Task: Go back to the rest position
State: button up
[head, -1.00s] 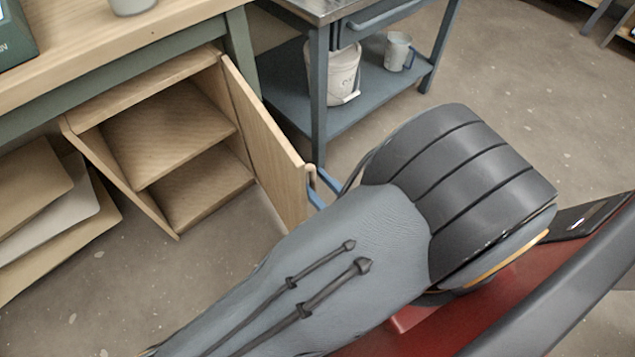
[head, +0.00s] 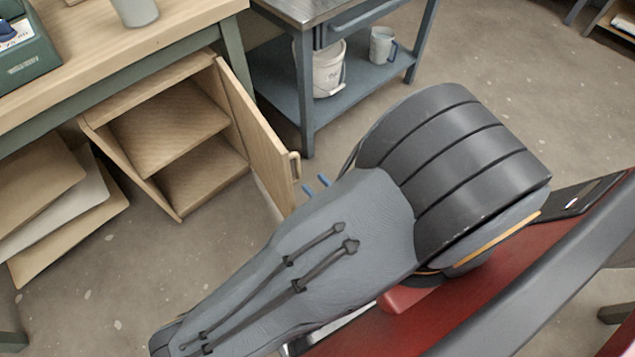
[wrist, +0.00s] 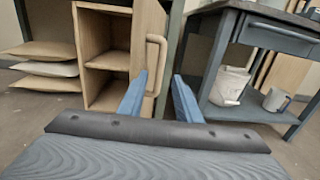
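My gripper (wrist: 160,95) shows in the wrist view as two blue fingers held apart, with nothing between them. In the head view only the blue fingertips (head: 316,186) show past my arm, just right of the open cabinet door. The wooden cabinet door (head: 254,140) stands open, with its handle (head: 294,166) near the fingertips. In the wrist view the handle (wrist: 156,65) is beyond the fingers and apart from them. The cabinet's two shelf spaces look empty.
A blue-grey metal cart (head: 308,95) on the right holds a white bucket (head: 328,70) and a grey mug (head: 382,46) on its lower shelf. Stacked sacks (head: 60,205) lie left of the cabinet. A cup (head: 136,10) stands on the workbench.

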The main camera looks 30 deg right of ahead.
jog(key=shift+s, duration=0.25)
dwell(0.5)
